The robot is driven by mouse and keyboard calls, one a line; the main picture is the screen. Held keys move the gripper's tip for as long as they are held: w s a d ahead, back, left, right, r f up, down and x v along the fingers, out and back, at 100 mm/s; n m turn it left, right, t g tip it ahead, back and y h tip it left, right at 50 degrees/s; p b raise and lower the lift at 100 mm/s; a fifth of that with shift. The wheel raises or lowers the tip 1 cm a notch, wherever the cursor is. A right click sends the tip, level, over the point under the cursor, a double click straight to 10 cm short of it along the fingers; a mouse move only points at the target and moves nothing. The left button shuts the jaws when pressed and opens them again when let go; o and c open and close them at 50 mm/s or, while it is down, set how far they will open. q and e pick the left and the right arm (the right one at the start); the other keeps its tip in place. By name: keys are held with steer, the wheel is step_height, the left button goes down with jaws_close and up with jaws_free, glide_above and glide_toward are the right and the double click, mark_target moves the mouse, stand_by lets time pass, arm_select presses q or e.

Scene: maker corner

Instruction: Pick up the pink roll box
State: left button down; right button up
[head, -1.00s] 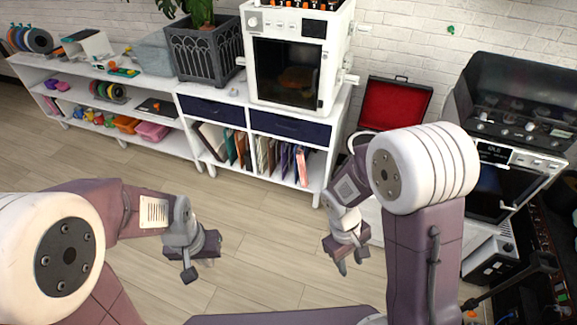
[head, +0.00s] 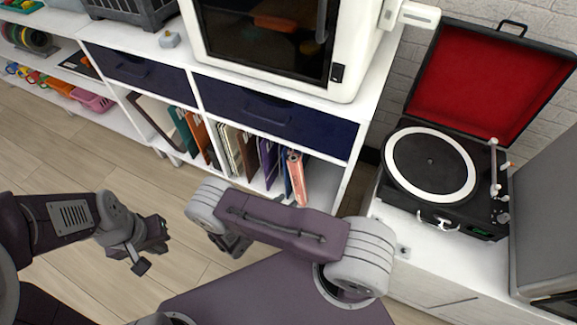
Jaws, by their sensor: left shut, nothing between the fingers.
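A narrow pink box (head: 297,180), which I take to be the pink roll box, stands upright at the right end of a row of folders in the right lower compartment of the white shelf. My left gripper (head: 141,260) is shut and empty above the floor at the lower left, well apart from the box. My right gripper (head: 236,246) is partly hidden behind its own arm, in front of the shelf and left of the box. Its finger opening cannot be made out.
The white shelf (head: 357,108) has dark blue drawers (head: 270,113) above the folders, and a white machine (head: 300,85) on top. A record player (head: 440,205) with an open red lid stands on a white cabinet to the right. The wooden floor (head: 60,155) in front is clear.

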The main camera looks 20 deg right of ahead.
mark_target(297, 191)
steer(key=shift+t, duration=0.3)
steer(key=b+x, duration=0.1)
steer(key=x, duration=0.3)
steer(key=shift+w+a+f, duration=0.2)
steer(key=shift+w+d+b, duration=0.15)
steer(key=shift+d+b, duration=0.1)
steer(key=shift+b, duration=0.05)
steer(key=b+x, duration=0.2)
steer(key=x, duration=0.2)
steer(key=shift+d, duration=0.2)
steer(key=shift+w+d, duration=0.2)
steer(key=shift+d, duration=0.05)
jaws_close()
